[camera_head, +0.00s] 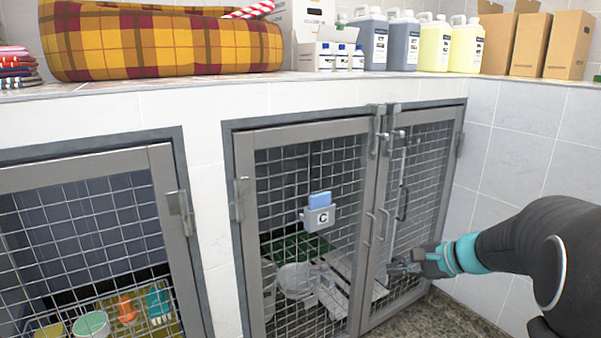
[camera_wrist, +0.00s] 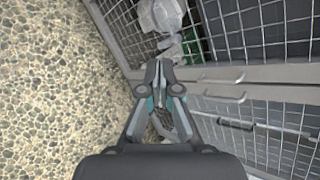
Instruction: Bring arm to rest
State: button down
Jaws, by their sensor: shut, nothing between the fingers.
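My gripper (camera_head: 396,267) is at the end of my arm, which reaches in from the right in the head view. It is in front of the lower part of the right-hand mesh door (camera_head: 424,170) of the kennel marked C. In the wrist view my gripper (camera_wrist: 161,70) points at the lower part of the doors, with its fingers together and nothing held. I cannot tell whether the fingertips touch the mesh.
Kennel C's left door (camera_head: 240,200) carries a grey holder (camera_head: 317,218) with a blue item. Another mesh kennel door (camera_head: 165,200) stands at left. A counter (camera_head: 180,88) above bears a plaid bed (camera_head: 160,42), jugs (camera_head: 373,40) and cartons (camera_head: 530,45). Speckled floor (camera_wrist: 60,80) is clear.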

jog(key=s+a+r+n+g+h+p, duration=0.2)
jog(key=s+n+h, duration=0.35)
jog(key=s, duration=0.75)
jog(key=s+a+r+n+g+h+p, duration=0.1)
jog(key=s+a+r+n+h+p, duration=0.15)
jog(key=s+n, duration=0.75)
jog(key=s+a+r+t+p, duration=0.1)
jog(key=s+a+r, duration=0.1)
jog(key=s+r, duration=0.1)
jog(key=shift+s+r+m+t+p, duration=0.35)
jog(key=shift+s+m+p, duration=0.1)
jog(key=shift+s, duration=0.35)
